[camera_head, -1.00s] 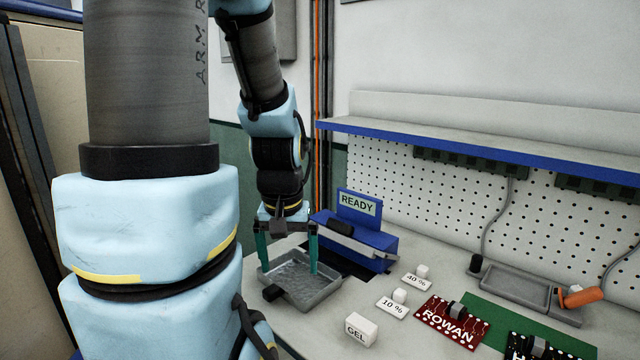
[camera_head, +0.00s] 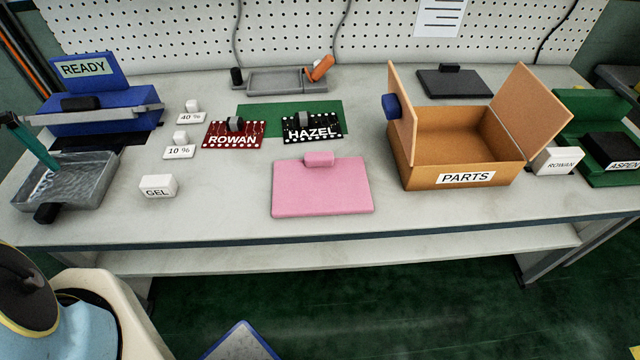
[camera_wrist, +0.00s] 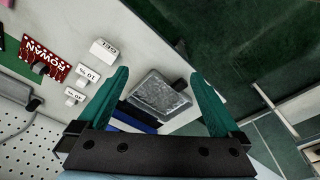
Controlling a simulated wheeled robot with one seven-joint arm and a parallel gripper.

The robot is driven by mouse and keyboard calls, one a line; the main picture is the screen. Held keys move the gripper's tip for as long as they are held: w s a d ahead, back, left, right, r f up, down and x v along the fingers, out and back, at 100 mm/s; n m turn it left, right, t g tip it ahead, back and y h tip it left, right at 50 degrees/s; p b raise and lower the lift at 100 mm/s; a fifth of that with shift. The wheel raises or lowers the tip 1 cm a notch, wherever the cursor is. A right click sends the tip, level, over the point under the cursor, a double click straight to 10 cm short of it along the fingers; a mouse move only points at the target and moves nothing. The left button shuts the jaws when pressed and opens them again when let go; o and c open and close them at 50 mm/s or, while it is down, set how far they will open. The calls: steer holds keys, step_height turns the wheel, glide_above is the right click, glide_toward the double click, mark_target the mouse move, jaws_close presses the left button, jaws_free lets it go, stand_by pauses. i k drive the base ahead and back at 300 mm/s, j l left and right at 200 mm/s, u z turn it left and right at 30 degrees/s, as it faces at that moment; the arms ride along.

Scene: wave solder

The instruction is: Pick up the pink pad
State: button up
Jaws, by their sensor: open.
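The pink pad (camera_head: 322,188) lies flat on the bench near its front edge, with a small pink block-shaped grip (camera_head: 319,159) on its back edge. In the wrist view only a sliver of pink (camera_wrist: 2,38) shows at the left edge. My gripper (camera_wrist: 165,88) is open and empty, its two teal fingers spread above the grey metal tray (camera_wrist: 160,95). In the head view one teal finger (camera_head: 32,142) shows at the far left, over that tray, well to the left of the pad.
Left of the pad are a GEL block (camera_head: 158,186), 10 % (camera_head: 179,152) and 40 % (camera_head: 191,118) tags. Behind it are red ROWAN (camera_head: 234,141) and black HAZEL (camera_head: 312,134) boards on a green mat (camera_head: 262,112). An open PARTS box (camera_head: 410,170) stands right. Bench before the pad is clear.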

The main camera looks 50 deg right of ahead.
mark_target(320, 183)
steer(key=z, duration=1.7)
steer(key=l+u, duration=0.2)
steer(key=u, duration=1.35)
steer(key=k+l+u, duration=0.1)
steer(key=k+l, duration=0.15)
steer(key=l, duration=0.15)
steer(key=k+l, duration=0.3)
steer(key=l+u, duration=0.05)
